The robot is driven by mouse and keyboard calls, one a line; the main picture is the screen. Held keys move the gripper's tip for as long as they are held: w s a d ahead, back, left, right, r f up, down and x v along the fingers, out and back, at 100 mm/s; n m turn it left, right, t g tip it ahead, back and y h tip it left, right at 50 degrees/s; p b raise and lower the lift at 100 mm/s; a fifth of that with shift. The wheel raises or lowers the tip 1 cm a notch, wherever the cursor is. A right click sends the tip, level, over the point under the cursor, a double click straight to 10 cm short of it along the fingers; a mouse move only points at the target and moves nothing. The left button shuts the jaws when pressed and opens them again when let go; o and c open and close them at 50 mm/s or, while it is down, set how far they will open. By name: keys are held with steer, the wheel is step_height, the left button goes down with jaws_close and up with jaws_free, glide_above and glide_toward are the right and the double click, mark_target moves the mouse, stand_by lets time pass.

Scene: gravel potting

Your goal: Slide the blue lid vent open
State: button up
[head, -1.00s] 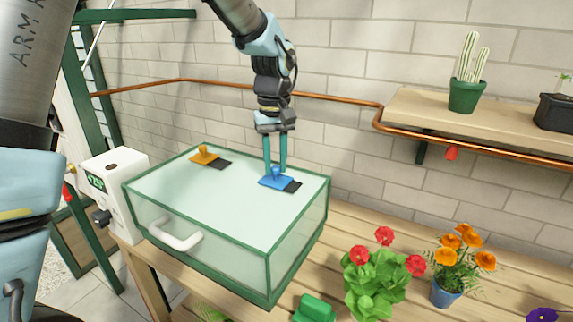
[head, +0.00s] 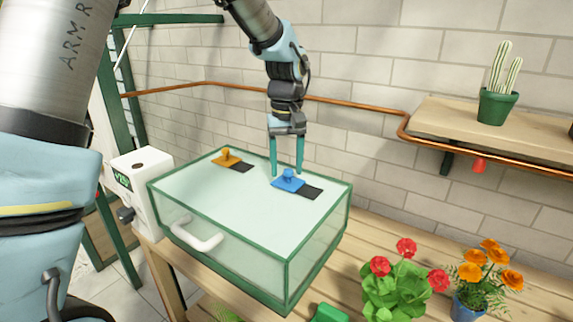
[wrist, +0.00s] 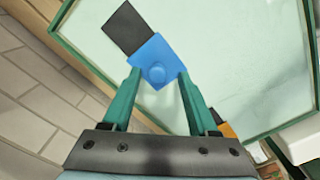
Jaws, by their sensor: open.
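The blue lid vent (head: 283,183), a flat slider with a round knob, lies on the pale glass lid (head: 225,200) of a green-framed case. A dark rectangle (head: 312,193) shows uncovered to its right. In the wrist view the blue vent (wrist: 165,55) adjoins the dark rectangle (wrist: 128,27). My gripper (head: 287,172) is open above the vent, with its teal fingers spread on either side of the knob. The wrist view shows gaps between the knob and both fingers of my gripper (wrist: 159,75).
An orange vent (head: 226,160) with its own dark patch sits at the lid's back left. A white box with a display (head: 141,175) stands left of the case. Red flowers (head: 406,248) and orange flowers (head: 490,262) stand to the right. A copper pipe (head: 350,107) runs along the wall behind.

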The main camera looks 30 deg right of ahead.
mark_target(286, 170)
step_height(286, 170, up, 11)
steer(key=b, duration=0.2)
stand_by(0.3)
steer(key=shift+a+f, duration=0.1)
steer(key=shift+f, duration=0.05)
steer(key=shift+n+t, duration=0.4)
steer(key=shift+n, duration=0.3)
steer(key=w+a+f, duration=0.1)
steer(key=a+f, duration=0.1)
steer(key=a, duration=0.4)
steer(key=w+a+f, duration=0.2)
steer(key=a+f, duration=0.1)
steer(key=a, duration=0.4)
steer(key=w+a+f, duration=0.2)
steer(key=a+f, duration=0.1)
steer(key=a, duration=0.3)
steer(key=shift+w+a+f, duration=0.1)
steer(key=shift+a+f, duration=0.05)
steer(key=shift+a, duration=0.25)
steer(key=s+a+f, duration=0.3)
steer(key=a, duration=0.5)
steer(key=s+a+f+n, duration=0.1)
steer(key=s+a+f, duration=0.3)
steer(key=a, duration=0.5)
steer(key=shift+t, duration=0.4)
